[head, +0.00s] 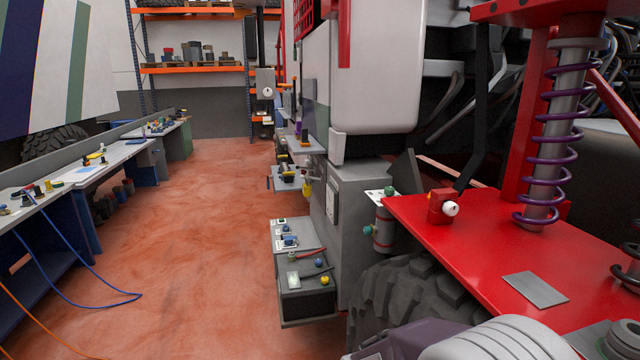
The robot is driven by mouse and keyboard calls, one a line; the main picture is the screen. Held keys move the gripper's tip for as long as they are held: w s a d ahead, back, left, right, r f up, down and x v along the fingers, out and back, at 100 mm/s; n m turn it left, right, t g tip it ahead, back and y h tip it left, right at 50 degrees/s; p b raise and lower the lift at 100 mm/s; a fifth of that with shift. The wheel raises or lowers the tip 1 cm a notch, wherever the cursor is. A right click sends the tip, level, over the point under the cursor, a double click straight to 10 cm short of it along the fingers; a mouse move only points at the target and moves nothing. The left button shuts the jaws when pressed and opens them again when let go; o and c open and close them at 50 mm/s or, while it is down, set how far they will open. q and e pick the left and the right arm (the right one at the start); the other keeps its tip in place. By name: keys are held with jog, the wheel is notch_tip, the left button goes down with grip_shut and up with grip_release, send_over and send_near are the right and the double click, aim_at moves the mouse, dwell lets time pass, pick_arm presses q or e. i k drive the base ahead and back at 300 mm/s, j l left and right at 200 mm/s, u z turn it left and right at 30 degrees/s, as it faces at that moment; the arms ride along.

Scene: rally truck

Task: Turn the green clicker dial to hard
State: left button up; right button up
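A small green knob (389,191), likely the clicker dial, sits on a white plate (375,195) beside the left corner of the red truck panel. A second teal-green knob (368,230) sticks out from the side of a grey and red canister (384,232) just below it. Both are too small to read any setting or pointer, so I cannot tell which one is the clicker dial or how it is turned. Neither of my grippers is in view.
The red panel (470,235) carries a red block with a white knob (450,208) and a purple spring (545,150). A big tyre (405,305) lies below. The floor (200,220) at left is largely open, with cables by the bench.

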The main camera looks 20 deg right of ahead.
aim_at(389, 191)
jog(key=i, duration=2.75)
jog(key=i+z, duration=0.1)
jog(key=z, duration=2.45)
